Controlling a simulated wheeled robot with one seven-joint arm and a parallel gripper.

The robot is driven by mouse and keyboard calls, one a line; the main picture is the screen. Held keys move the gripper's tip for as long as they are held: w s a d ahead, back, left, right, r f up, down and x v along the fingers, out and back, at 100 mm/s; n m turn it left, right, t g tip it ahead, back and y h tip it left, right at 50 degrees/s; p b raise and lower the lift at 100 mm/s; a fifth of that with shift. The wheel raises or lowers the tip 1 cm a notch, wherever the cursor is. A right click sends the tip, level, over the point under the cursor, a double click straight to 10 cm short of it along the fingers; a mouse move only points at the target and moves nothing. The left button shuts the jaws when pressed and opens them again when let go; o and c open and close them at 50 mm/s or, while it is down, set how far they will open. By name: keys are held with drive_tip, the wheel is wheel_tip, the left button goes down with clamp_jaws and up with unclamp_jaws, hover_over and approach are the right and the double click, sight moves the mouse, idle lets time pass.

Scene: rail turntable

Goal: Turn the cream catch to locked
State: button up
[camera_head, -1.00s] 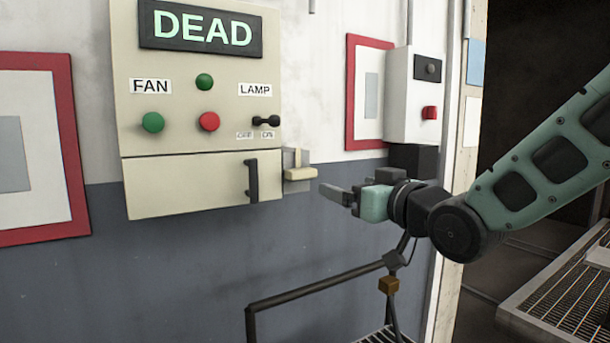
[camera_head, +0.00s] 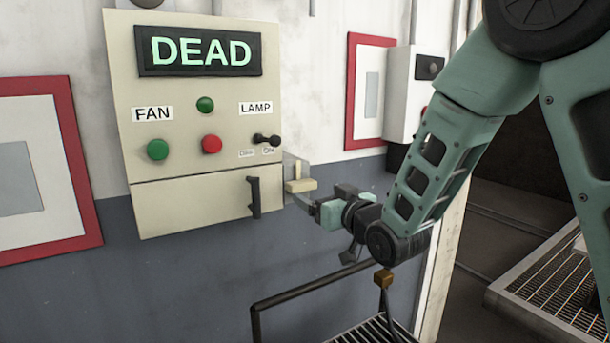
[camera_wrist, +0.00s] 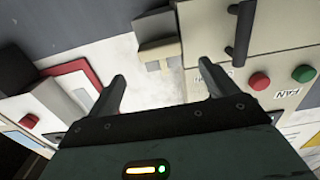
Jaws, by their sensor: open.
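The cream catch (camera_head: 301,185) sits on a pale grey plate at the right edge of the cream control panel, beside the lower door. In the wrist view the cream catch (camera_wrist: 158,53) shows beyond and between the fingers, near the panel's edge. My gripper (camera_head: 298,203) is just below and right of the catch in the head view. In the wrist view my gripper (camera_wrist: 162,80) has its two fingers spread apart with nothing between them. I cannot tell whether a finger touches the catch.
The cream panel (camera_head: 120,110) carries a DEAD display (camera_head: 200,51), green and red buttons, a lamp switch (camera_head: 267,139) and a black door handle (camera_head: 254,197). A grey box (camera_head: 404,95) and red frame (camera_head: 352,100) are to the right. A dark rail (camera_head: 310,288) stands below.

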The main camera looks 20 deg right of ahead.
sight(305, 186)
drive_tip(key=p+x, duration=0.2)
drive_tip(key=x, duration=0.5)
drive_tip(key=shift+w+p, duration=0.2)
drive_tip(key=shift+p, duration=0.15)
drive_tip(key=shift+c, duration=0.3)
drive_tip(key=c, duration=0.9)
